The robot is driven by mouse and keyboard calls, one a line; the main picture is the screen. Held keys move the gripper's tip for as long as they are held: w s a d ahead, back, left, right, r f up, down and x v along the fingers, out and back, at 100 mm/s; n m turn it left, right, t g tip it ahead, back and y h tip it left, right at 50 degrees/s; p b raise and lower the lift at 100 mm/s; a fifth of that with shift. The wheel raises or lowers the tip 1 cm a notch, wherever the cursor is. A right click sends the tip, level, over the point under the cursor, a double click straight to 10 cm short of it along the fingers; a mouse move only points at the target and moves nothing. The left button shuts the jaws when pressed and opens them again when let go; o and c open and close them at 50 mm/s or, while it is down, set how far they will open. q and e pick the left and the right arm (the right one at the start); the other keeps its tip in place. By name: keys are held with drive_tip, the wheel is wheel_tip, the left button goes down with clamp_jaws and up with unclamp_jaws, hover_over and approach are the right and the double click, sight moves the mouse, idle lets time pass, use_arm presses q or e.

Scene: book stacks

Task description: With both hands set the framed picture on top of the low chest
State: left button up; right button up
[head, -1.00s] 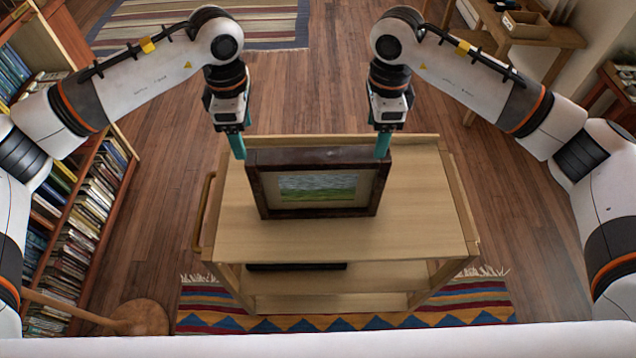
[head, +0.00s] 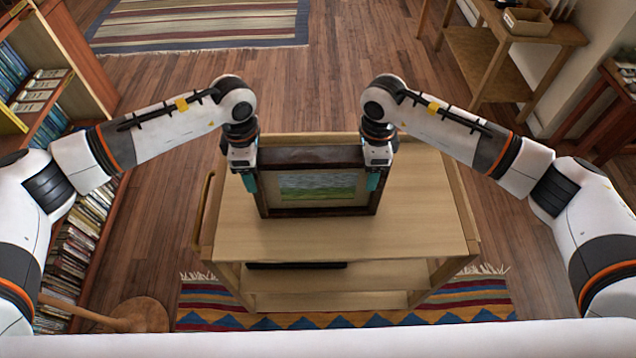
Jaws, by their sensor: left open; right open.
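The framed picture (head: 318,186), a dark frame around a green and blue landscape, stands upright on the top of a pale wooden cart (head: 330,234). My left gripper (head: 250,182) is at the picture's left side edge, teal fingers pointing down. My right gripper (head: 373,181) is at its right side edge in the same way. Both are open; I cannot tell whether the fingers touch the frame. The picture's back is hidden. I see no low chest in this view.
Bookshelves (head: 75,240) line the left. A round wooden stool (head: 142,315) stands at the lower left. A striped rug (head: 345,318) lies under the cart's near side. A wooden table (head: 490,60) stands at the back right. The floor behind the cart is clear.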

use_arm(q)
drive_tip(key=c, duration=1.5)
use_arm(e)
drive_tip(key=c, duration=1.5)
use_arm(q)
drive_tip(key=shift+o, duration=0.2)
use_arm(e)
drive_tip(key=shift+o, duration=0.2)
use_arm(q)
drive_tip(key=shift+r, duration=0.2)
use_arm(e)
drive_tip(key=shift+r, duration=0.15)
